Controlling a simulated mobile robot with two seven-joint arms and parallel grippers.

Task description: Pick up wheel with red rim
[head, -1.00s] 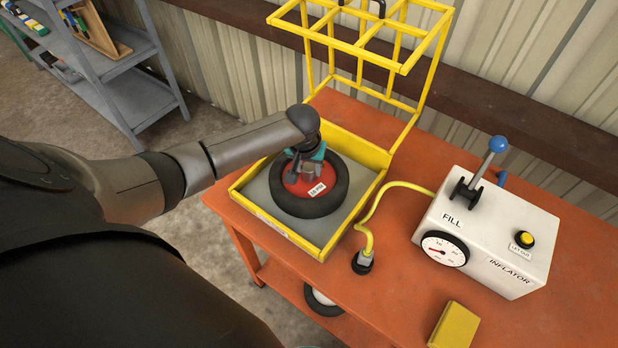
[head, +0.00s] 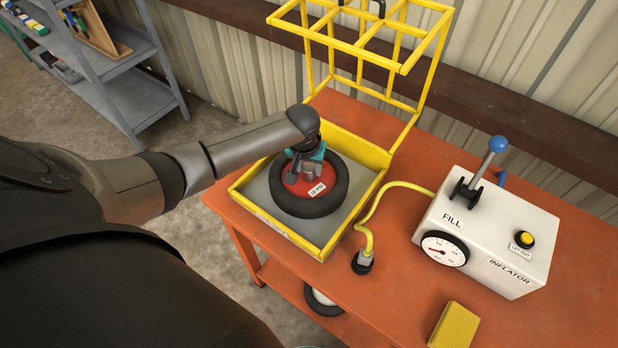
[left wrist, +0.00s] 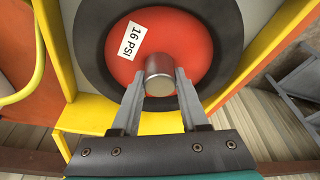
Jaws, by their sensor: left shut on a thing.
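The wheel with red rim (head: 329,196) has a black tire and a "16 PSI" label. It lies flat in the yellow-edged tray (head: 284,233) of the open cage on the orange table. My left gripper (head: 301,176) is over the rim. In the left wrist view the wheel (left wrist: 196,38) fills the upper middle, and my left gripper (left wrist: 160,84) has its two fingers shut on the metal hub (left wrist: 160,70) at the rim's center. I cannot tell whether the tire touches the tray floor. My right gripper is not in view.
The yellow cage lid (head: 359,45) stands open behind the tray. A white inflator (head: 490,238) with a blue-knobbed lever and a yellow hose (head: 378,208) is to the right. A yellow block (head: 454,326) lies at the front. Another wheel (head: 322,299) shows below the tabletop.

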